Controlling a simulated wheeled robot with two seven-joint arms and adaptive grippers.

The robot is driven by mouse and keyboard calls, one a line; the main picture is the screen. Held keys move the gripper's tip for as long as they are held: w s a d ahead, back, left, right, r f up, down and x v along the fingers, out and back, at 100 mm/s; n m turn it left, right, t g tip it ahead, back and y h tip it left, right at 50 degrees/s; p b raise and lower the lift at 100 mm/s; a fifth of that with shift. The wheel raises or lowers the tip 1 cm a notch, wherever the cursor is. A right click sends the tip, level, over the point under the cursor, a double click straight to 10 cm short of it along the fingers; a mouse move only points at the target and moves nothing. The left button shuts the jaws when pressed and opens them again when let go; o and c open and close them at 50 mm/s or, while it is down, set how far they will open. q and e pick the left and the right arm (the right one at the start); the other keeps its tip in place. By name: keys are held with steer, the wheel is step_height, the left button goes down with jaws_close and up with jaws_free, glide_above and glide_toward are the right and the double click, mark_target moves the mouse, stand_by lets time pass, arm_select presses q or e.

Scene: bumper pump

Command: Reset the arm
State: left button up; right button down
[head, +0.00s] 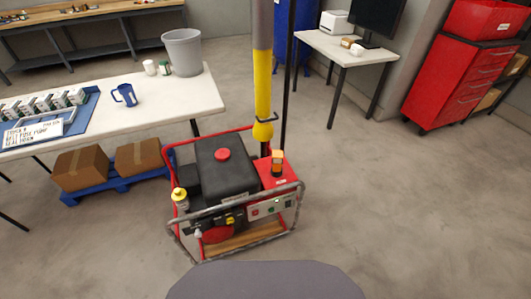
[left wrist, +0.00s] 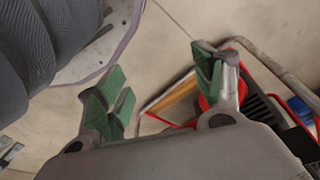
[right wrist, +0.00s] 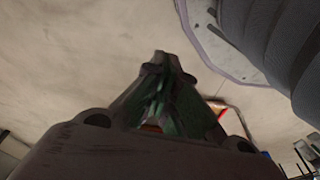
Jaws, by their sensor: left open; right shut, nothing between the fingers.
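My left gripper (left wrist: 160,98) is open and empty in the left wrist view, with its green finger pads spread apart. My right gripper (right wrist: 160,95) is shut with its green pads together and nothing between them in the right wrist view. Neither gripper shows in the head view. The bumper pump (head: 235,190), a machine with a black tank, red cap and red and grey tube frame, stands on the floor ahead of me. Part of its frame shows behind the left fingers (left wrist: 265,60), and a small part shows beyond the right gripper (right wrist: 225,112).
A yellow post (head: 262,80) rises behind the machine. Floor at right is clear before a red cabinet (head: 455,80).

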arm_select(q)
steer(key=s+a+r+p, duration=0.1)
steer(key=s+a+p, duration=0.2)
steer(key=s+p, duration=0.6)
steer(key=s+a+g+p, duration=0.1)
steer(key=s+a+p, duration=0.2)
steer(key=s+p, duration=0.5)
steer(key=shift+s+a+r+y+p, duration=0.15)
steer(key=shift+s+r+y+p, duration=0.25)
steer(key=shift+s, duration=0.5)
arm_select(e)
steer(key=s+d+r, duration=0.1)
steer(key=s+d, duration=0.2)
steer(key=s, duration=0.6)
steer(key=s+d+g, duration=0.1)
steer(key=s+d, duration=0.2)
steer(key=s, duration=0.6)
steer(key=shift+s+d+r+h, duration=0.15)
steer(key=shift+s+r+h, duration=0.25)
